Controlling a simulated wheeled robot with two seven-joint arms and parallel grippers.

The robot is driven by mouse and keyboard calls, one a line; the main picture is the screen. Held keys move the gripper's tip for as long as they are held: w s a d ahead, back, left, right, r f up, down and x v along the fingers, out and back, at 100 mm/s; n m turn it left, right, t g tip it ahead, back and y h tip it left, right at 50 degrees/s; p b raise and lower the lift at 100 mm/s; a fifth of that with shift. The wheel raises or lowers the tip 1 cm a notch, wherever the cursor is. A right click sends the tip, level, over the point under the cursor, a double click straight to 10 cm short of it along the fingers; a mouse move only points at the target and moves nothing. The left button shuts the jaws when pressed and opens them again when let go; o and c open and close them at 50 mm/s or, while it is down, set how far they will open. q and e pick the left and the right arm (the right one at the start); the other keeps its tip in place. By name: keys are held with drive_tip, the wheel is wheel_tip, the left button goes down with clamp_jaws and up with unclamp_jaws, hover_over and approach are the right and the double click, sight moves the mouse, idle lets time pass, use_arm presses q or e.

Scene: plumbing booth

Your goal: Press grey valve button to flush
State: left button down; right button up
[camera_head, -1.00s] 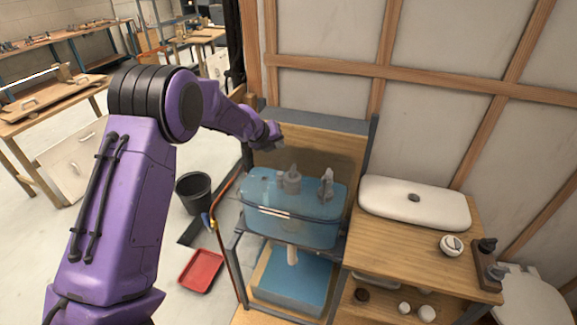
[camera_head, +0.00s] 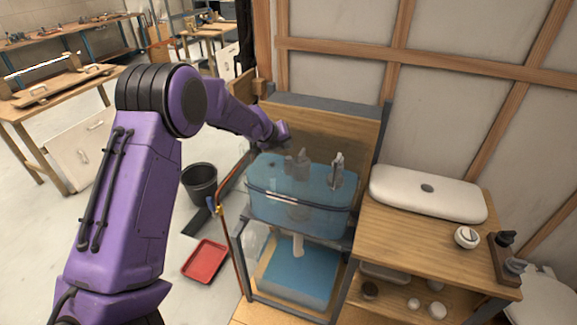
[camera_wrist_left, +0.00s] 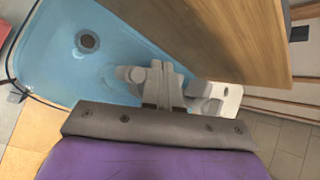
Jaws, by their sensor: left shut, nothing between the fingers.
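The clear blue tank (camera_head: 300,205) stands on a dark metal frame. A grey flush valve (camera_head: 298,166) rises inside it left of centre, and a second grey fitting (camera_head: 337,168) stands to its right. My left gripper (camera_head: 287,134) is above the tank's back edge, just behind and above the grey valve, with a gap visible between them. In the left wrist view my shut, empty fingers (camera_wrist_left: 163,84) are over the blue tank floor (camera_wrist_left: 60,65), with grey fitting parts beside them. I cannot tell there whether they touch. The button itself is not clear. My right gripper is out of view.
A wooden board (camera_head: 335,135) stands behind the tank. A copper pipe (camera_head: 234,250) runs up the frame's left side. A black bucket (camera_head: 200,181) and red tray (camera_head: 204,261) are on the floor.

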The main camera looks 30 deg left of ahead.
sight(289, 159)
use_arm(q)
drive_tip(key=shift+f+b, duration=0.4)
drive_tip(key=shift+f, duration=0.55)
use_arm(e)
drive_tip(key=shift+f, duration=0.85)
use_arm(q)
drive_tip(key=shift+f, duration=0.1)
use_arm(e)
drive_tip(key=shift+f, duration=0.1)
use_arm(q)
drive_tip(key=shift+f+b, duration=0.35)
drive_tip(key=shift+b, duration=0.05)
drive_tip(key=shift+d, duration=0.1)
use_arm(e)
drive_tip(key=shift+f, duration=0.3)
